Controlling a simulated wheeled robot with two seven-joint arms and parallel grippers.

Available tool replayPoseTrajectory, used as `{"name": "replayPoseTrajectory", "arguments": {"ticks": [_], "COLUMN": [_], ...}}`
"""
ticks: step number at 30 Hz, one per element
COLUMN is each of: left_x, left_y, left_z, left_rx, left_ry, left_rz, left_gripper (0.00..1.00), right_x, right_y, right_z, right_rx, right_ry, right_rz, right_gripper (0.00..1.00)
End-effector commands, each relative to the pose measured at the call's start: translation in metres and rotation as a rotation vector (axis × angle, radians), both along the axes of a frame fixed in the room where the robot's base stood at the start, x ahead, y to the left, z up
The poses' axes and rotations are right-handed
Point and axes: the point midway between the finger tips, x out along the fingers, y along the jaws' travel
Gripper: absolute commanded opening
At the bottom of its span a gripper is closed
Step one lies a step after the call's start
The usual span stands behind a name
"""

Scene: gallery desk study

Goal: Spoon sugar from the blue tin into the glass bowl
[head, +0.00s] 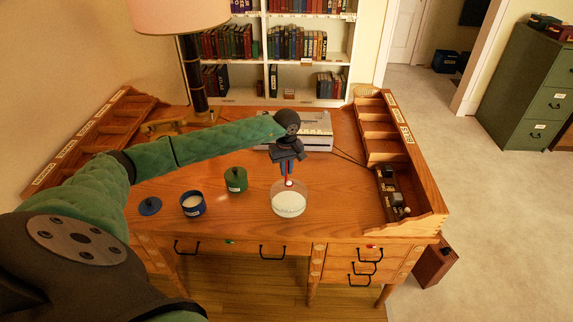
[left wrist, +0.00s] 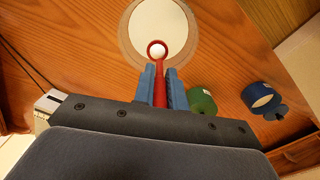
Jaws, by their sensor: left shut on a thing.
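My left gripper (head: 287,168) is shut on a red spoon (head: 289,183), directly above the glass bowl (head: 277,205). In the left wrist view the spoon (left wrist: 159,85) stands between blue fingers, and its round head holds something white over the bowl (left wrist: 128,48). The bowl has a broad white fill. The blue tin (head: 193,211) stands open with white sugar inside, to the left of the bowl; it also shows in the left wrist view (left wrist: 250,93). Its blue lid (head: 150,206) lies farther left. My right gripper is not in view.
A closed green tin (head: 236,181) stands between the blue tin and the bowl, slightly farther back. A pale typewriter-like machine (head: 315,135) sits behind my gripper. Wooden organisers (head: 380,150) line the right side. The desk front around the tins is clear.

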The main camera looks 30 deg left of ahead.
Motion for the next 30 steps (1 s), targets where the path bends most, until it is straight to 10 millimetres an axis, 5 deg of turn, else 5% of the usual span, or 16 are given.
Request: {"name": "replayPoseTrajectory", "arguments": {"ticks": [17, 30], "left_x": [0.001, 0.019], "left_y": [0.0, -0.005], "left_z": [-0.012, -0.015], "left_rx": [0.001, 0.042], "left_ry": [0.01, 0.246], "left_rz": [0.001, 0.0], "left_gripper": [0.0, 0.0], "right_x": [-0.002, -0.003], "right_y": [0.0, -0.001], "right_z": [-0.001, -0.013], "right_rx": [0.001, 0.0], "right_ry": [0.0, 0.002], "right_rz": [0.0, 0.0], "right_gripper": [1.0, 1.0]}}
